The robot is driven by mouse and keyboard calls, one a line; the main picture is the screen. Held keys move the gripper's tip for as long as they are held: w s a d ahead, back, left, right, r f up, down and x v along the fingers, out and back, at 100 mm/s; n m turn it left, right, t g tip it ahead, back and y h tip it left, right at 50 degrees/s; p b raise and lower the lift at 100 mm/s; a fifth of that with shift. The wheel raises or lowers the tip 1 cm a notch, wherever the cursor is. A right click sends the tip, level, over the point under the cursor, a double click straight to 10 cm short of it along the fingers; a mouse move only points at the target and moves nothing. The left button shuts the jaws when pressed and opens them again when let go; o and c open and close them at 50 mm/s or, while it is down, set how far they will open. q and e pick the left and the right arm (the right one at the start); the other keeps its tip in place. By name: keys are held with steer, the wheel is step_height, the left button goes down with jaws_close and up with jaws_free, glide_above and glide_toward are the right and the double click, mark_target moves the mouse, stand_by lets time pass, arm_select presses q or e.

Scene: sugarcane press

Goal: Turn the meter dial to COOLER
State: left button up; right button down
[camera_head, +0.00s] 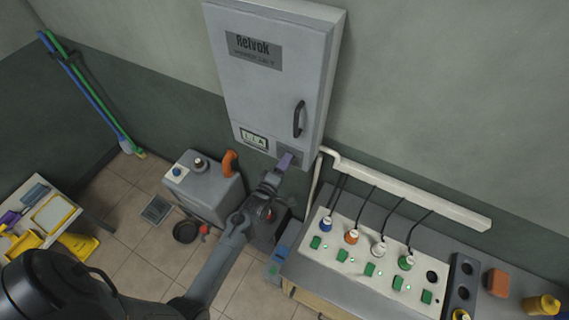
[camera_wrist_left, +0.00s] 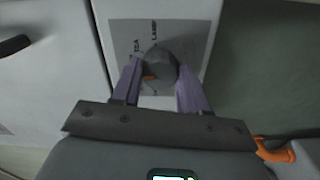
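The meter dial (camera_wrist_left: 160,66) is a round grey knob with an orange mark, on a pale label plate (camera_wrist_left: 122,35) at the lower right of the grey wall cabinet (camera_head: 262,95). The plate's printed words are only partly readable. My left gripper (camera_head: 286,160) reaches up to the cabinet's lower edge. In the left wrist view its two purple fingers (camera_wrist_left: 161,78) lie on either side of the dial, and their tips appear to touch it. In the head view the gripper hides the dial. A small display (camera_head: 254,139) sits left of it. My right gripper is out of view.
A grey box with an orange handle (camera_head: 205,187) stands below the cabinet. A white pipe (camera_head: 400,185) runs along the wall to the right. A bench panel (camera_head: 375,255) with several plugs and green switches is at lower right. A small table (camera_head: 70,210) stands left.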

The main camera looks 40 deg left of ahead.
arm_select(q)
steer(key=o, duration=0.4)
steer(key=p+v, duration=0.5)
steer(key=v, duration=0.5)
steer(key=shift+s, duration=0.4)
steer(key=shift+d, duration=0.1)
